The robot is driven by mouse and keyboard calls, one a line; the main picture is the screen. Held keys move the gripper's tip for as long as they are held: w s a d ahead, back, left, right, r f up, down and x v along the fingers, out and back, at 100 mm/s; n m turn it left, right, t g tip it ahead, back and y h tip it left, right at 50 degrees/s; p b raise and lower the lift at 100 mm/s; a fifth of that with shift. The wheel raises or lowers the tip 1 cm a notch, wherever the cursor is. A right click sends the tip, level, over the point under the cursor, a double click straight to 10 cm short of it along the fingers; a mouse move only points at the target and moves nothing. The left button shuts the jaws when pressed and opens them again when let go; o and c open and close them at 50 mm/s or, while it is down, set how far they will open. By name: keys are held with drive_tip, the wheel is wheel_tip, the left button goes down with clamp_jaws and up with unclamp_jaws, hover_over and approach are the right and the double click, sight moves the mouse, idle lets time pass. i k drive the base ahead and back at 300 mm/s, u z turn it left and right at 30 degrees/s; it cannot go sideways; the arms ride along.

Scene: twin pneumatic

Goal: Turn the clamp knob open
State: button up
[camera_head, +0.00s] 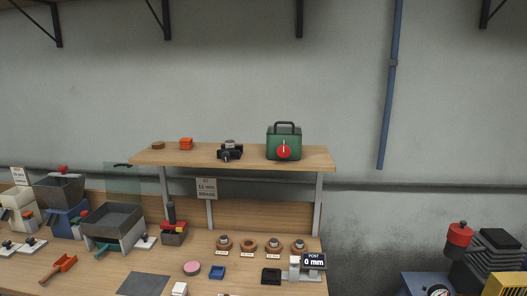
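I cannot tell for sure which part is the clamp knob. A round red knob (284,152) is on the front of a green case (271,138) with a dark handle, on the raised shelf. A small dark upright device (171,212) with red and yellow parts stands on the bench below. A red cylindrical cap (460,234) tops a machine at the lower right. How far any of these is turned is too small to tell. My gripper is not in view.
The shelf (200,162) also holds a black camera-like object (229,152) and an orange block (186,143). The bench (130,262) carries a grey hopper tray (112,217), several copper-coloured rings, and a display (314,261) reading "POST 0 mm". A blue pipe (391,85) runs down the wall.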

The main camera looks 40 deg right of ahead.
sight(226, 156)
drive_tip(key=z, duration=0.7)
drive_tip(key=k, duration=1)
drive_tip(key=u, duration=0.05)
drive_tip(key=i, duration=0.85)
